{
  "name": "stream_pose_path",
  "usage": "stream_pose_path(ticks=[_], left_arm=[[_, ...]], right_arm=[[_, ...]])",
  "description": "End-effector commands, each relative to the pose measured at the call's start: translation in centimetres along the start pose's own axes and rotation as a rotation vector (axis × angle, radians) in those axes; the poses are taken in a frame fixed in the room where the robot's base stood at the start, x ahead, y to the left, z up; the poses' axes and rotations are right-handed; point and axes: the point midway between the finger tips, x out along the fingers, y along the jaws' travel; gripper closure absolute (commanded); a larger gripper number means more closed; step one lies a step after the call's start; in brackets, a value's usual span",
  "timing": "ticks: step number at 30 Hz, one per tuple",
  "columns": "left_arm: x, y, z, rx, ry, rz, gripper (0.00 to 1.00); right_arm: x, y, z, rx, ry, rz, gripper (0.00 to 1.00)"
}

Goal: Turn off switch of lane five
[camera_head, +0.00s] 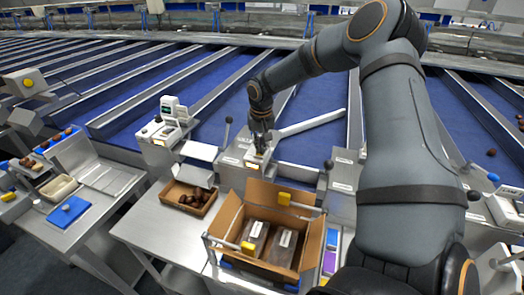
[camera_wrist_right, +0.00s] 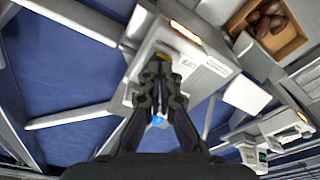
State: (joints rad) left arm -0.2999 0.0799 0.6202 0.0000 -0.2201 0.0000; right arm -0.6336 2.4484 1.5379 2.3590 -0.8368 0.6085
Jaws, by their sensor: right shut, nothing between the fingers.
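My right gripper (camera_head: 262,148) reaches down from the right to a light grey control box (camera_head: 238,158) at the near end of a blue lane. Its fingers are shut and empty. In the right wrist view the fingertips (camera_wrist_right: 157,66) are over the box's top (camera_wrist_right: 146,48), beside a small yellow part (camera_wrist_right: 162,56); the fingers cover part of it, and I cannot tell whether they touch it. A lit orange panel (camera_wrist_right: 186,32) is on the box's front. The lane number and the switch's position are not readable. My left gripper is not in view.
An open cardboard box (camera_head: 232,218) with packs inside stands in front of the control box. A date tray (camera_head: 170,201) is to its left. A scale-like device (camera_head: 172,108) and a lever with a dark knob (camera_head: 228,121) stand nearby. Blue lanes (camera_head: 215,125) lie behind.

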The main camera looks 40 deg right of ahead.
Motion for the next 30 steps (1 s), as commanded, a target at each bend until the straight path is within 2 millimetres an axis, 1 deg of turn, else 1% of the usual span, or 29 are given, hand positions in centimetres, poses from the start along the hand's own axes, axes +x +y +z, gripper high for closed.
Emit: stream_pose_path(ticks=[13, 17, 20, 30], left_arm=[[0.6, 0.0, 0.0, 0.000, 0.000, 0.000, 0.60], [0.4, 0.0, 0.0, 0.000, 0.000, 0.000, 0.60], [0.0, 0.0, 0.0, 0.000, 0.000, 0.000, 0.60], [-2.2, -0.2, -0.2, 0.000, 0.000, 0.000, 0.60]], right_arm=[[0.8, 0.0, 0.1, 0.000, 0.000, 0.000, 1.00], [0.5, 0.0, 0.1, 0.000, 0.000, 0.000, 1.00], [-0.1, 0.0, 0.0, 0.000, 0.001, 0.000, 1.00], [-3.4, 0.0, -0.5, 0.000, 0.000, 0.000, 1.00]])
